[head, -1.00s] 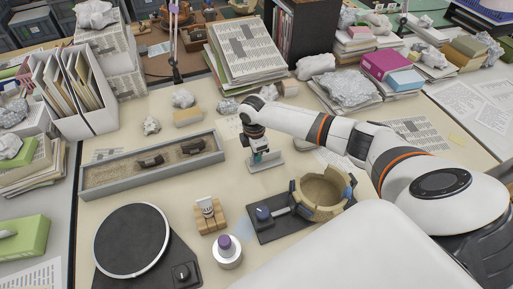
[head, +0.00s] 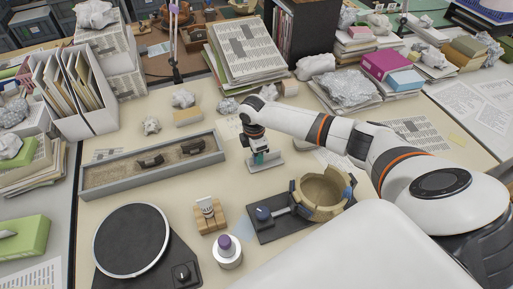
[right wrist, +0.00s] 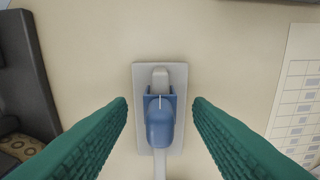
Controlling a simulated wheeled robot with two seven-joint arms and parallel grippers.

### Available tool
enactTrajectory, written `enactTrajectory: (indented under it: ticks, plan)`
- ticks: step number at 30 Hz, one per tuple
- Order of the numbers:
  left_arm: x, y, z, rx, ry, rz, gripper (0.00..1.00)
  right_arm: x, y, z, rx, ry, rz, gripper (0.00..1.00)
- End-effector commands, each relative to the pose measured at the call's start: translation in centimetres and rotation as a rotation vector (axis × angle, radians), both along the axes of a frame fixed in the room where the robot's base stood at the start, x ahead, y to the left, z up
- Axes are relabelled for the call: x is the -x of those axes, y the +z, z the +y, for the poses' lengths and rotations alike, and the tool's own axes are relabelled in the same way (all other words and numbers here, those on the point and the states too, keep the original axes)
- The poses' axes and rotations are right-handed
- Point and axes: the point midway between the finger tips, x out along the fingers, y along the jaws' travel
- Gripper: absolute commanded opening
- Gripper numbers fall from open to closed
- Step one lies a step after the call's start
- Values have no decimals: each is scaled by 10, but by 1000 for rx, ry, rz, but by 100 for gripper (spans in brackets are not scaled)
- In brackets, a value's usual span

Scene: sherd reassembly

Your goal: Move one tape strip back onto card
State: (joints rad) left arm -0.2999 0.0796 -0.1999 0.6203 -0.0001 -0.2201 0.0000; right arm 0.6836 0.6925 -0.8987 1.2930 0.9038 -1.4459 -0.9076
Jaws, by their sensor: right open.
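My right gripper (head: 260,158) is low over a pale grey plate (head: 270,165) at the middle of the table. In the right wrist view its two green ridged fingers (right wrist: 160,104) are apart, one on each side of a rounded blue piece (right wrist: 160,122) on the pale plate (right wrist: 141,80). Neither finger touches the blue piece. I cannot tell whether the plate is the card or the blue piece a tape strip. A tan bowl of joined sherds (head: 322,199) sits in a dark holder, with blue pieces at its rim (head: 348,193). My left gripper is not in view.
A long grey tray (head: 130,181) holds dark sherds on sand at the left. A black turntable (head: 131,241), a wooden block (head: 211,219) and a purple-topped bottle (head: 226,250) stand at the front. Paper stacks line the back. Some tabletop left of my gripper is clear.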

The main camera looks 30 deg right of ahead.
Motion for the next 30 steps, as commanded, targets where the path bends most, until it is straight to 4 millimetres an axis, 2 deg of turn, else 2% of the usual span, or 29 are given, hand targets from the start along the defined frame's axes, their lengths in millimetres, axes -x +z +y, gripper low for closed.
enactTrajectory:
  ticks: [5, 15, 21, 25, 30]
  plan:
    - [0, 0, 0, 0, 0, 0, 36, -1, 11, 1, -1, 1, -4, 46]
    - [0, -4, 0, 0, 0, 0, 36, -2, 79, 4, -1, 1, -4, 46]
    - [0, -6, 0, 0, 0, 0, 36, -2, 109, 6, -1, 1, -2, 46]
    - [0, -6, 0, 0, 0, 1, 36, -2, 118, 6, 0, 1, 0, 46]
    - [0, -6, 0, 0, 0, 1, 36, -1, 120, 6, 0, 0, 0, 46]
